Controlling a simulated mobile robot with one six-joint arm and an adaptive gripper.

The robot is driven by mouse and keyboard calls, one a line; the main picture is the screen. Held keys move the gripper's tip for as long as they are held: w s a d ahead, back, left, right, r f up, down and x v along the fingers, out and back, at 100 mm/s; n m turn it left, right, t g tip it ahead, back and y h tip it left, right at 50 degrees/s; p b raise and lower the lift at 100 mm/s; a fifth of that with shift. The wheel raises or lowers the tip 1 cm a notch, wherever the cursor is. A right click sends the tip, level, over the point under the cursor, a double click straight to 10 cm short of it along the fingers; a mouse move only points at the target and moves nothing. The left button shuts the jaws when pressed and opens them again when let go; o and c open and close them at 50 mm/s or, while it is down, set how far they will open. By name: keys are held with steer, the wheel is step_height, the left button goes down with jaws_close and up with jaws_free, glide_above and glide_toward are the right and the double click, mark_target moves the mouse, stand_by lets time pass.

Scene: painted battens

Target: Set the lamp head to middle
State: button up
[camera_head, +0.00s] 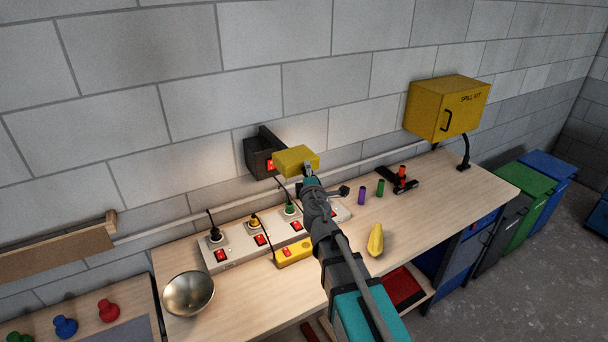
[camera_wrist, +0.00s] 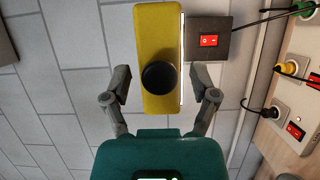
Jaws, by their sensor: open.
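The lamp has a yellow box-shaped head (camera_head: 296,160) beside a dark wall-mounted base (camera_head: 257,157) with a red switch. The wall around it is lit. In the wrist view the yellow head (camera_wrist: 158,28) stands lengthwise, with a round black knob (camera_wrist: 159,77) on its near face. The dark base (camera_wrist: 212,28) is to its right. My gripper (camera_head: 308,172) is in front of the head. In the wrist view my gripper (camera_wrist: 159,84) is open, one finger on each side of the knob, with gaps showing. My gripper hides part of the head in the head view.
A power strip (camera_head: 230,254) with plugs and red switches lies below the lamp. A metal bowl (camera_head: 188,294), a yellow fruit-like object (camera_head: 376,240), purple (camera_head: 362,195) and green (camera_head: 380,187) cylinders stand on the bench. A yellow spill kit box (camera_head: 430,110) is at right.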

steer(key=shift+s, duration=0.15)
steer(key=v, duration=0.7)
steer(key=shift+s, duration=0.1)
stand_by(0.4)
steer(key=s+d+f+m+g+h+b, duration=0.2)
steer(key=d+f+m+g+h+b, duration=0.6)
steer(key=d+f+m, duration=1)
steer(key=s+d+f+m+g+y+b, duration=0.1)
steer(key=s+f+g+y+b, duration=0.1)
steer(key=s+f, duration=0.4)
steer(key=s+d+f+m+g+y+b, duration=0.1)
steer(key=s+d+f+g+y+b, duration=0.1)
steer(key=s+f+g+b, duration=0.2)
steer(key=s+f+g, duration=0.3)
steer(key=f, duration=0.1)
steer(key=shift+s+f+g, duration=0.3)
steer(key=shift+s+f, duration=0.05)
steer(key=shift+f, duration=0.05)
